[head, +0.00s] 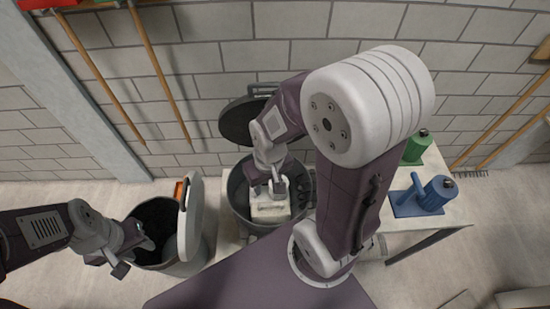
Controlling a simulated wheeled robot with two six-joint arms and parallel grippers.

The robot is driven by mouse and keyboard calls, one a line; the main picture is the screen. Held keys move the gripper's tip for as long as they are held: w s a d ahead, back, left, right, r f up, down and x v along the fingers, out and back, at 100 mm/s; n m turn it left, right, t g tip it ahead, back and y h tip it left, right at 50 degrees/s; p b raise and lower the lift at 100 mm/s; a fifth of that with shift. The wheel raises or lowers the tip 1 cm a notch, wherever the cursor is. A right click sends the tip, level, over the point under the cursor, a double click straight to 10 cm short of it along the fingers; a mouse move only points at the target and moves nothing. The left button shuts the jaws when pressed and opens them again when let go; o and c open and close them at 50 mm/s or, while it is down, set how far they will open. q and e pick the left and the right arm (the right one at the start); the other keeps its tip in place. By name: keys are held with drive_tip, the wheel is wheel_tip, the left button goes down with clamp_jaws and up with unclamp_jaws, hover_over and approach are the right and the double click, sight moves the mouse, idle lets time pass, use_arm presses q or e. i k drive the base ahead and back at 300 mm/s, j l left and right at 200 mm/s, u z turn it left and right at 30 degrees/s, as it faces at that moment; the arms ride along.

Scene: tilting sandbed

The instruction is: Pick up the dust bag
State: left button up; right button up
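The dust bag (268,212) appears to be the pale, block-like thing inside the round dark grey canister (238,190) in the middle of the head view. My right gripper (268,187) points down into the canister, at the upper end of the bag. Its fingertips are small and overlap the bag, so I cannot tell whether they grip it. My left gripper (134,253) is at the lower left, with its fingers apart and nothing seen between them. It is in front of the dark bin's left side, away from the bag.
The canister's round dark lid (240,122) stands up behind it. A bin (185,265) with a raised pale lid (190,217) is at left. A blue tool (430,195) and a green container (416,150) stand on the table (452,212) at right. Long-handled tools lean on the wall.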

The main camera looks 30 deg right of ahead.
sight(268, 214)
drive_tip(key=k+z, duration=0.1)
drive_tip(key=z, duration=0.35)
drive_tip(key=k+z, duration=0.1)
drive_tip(key=z, duration=0.4)
drive_tip(key=l+u, duration=0.35)
drive_tip(key=k+l+u, duration=0.1)
drive_tip(key=l+u, duration=0.25)
drive_tip(key=k+l+u, duration=0.15)
drive_tip(key=l+u, duration=0.2)
drive_tip(key=k+l+u, duration=0.15)
drive_tip(key=l+u, duration=0.2)
drive_tip(key=k+l+u, duration=0.35)
drive_tip(key=i, duration=0.1)
